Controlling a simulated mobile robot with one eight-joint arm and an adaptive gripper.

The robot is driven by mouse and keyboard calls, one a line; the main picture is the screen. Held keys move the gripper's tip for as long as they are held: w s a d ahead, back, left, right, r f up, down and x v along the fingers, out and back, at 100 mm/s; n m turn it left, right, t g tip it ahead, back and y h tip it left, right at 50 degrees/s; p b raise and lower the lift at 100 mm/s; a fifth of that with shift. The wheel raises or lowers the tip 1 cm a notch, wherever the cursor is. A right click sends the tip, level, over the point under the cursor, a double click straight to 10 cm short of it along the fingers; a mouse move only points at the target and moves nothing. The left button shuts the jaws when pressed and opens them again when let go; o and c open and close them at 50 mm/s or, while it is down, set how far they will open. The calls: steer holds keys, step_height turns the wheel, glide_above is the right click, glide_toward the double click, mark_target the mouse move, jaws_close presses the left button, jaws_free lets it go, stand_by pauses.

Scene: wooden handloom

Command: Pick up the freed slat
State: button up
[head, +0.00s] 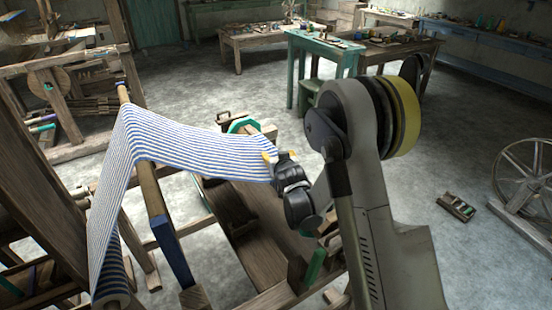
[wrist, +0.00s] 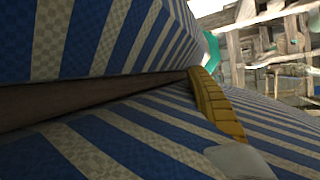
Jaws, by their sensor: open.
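Blue-and-white striped cloth (head: 200,145) stretches from the loom to my gripper (head: 279,155). My gripper is at the cloth's right end, with its yellow finger pads apart. In the wrist view, a brown wooden strip (wrist: 85,101) lies in the gap between two layers of the striped cloth (wrist: 140,135). It may be the slat, but I cannot tell whether it is free. One yellow ridged finger pad (wrist: 214,105) is by the strip's right end, against or very near the cloth. I cannot make out the slat in the head view, where cloth and my gripper cover that spot.
The wooden loom frame (head: 160,215) with its blue-ended beam stands below the cloth. Dark boards (head: 265,255) lie under my gripper. A green table (head: 325,50) stands behind, and a spinning wheel (head: 525,180) is at the right. The floor between is mostly open.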

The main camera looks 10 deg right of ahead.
jaws_close()
